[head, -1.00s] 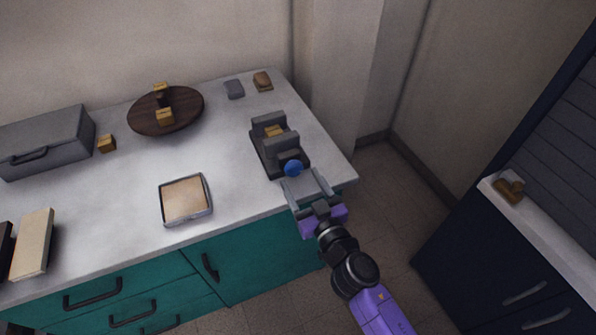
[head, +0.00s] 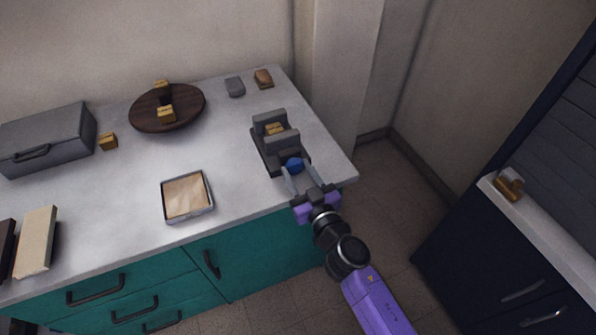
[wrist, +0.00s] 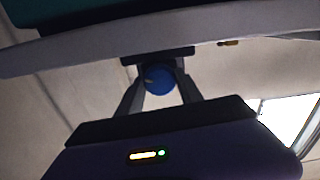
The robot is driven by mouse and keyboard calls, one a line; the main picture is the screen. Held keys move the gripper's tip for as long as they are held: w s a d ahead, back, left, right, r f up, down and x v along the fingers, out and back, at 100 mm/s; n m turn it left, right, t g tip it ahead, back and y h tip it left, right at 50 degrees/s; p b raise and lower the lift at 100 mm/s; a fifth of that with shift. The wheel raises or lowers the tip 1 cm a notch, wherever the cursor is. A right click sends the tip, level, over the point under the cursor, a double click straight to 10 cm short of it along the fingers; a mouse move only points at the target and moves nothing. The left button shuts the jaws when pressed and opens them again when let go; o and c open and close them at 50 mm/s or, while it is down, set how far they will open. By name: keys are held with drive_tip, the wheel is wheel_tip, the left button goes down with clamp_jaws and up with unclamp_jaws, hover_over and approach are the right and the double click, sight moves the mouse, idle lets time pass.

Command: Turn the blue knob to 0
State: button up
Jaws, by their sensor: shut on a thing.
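The blue knob (head: 294,165) is on the front of a dark grey vise-like device (head: 268,158) near the right end of the counter. A small yellow-brown block (head: 274,129) sits between the device's two upright jaws. My gripper (head: 298,174) reaches in from the front and is shut on the knob, one finger on each side. In the wrist view the knob (wrist: 159,79) is between the two fingertips and shows a small pale mark at its left. No numbers or scale can be read.
The counter (head: 235,150) also holds a tray (head: 187,196), a round dark wooden board (head: 145,121) with small blocks, a grey case (head: 50,135) and several small blocks. The counter's right edge is close to the device. Dark cabinets stand at the right.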

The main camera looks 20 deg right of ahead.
drive_tip(key=shift+n, duration=0.3)
drive_tip(key=n, duration=0.4)
drive_tip(key=shift+n, duration=0.3)
drive_tip(key=n, duration=1.5)
drive_tip(key=shift+n, duration=0.3)
drive_tip(key=shift+a+n, duration=0.1)
drive_tip(key=shift+n, duration=0.2)
drive_tip(key=shift+f, duration=0.1)
drive_tip(key=o, duration=1.4)
drive_tip(key=shift+s, duration=0.1)
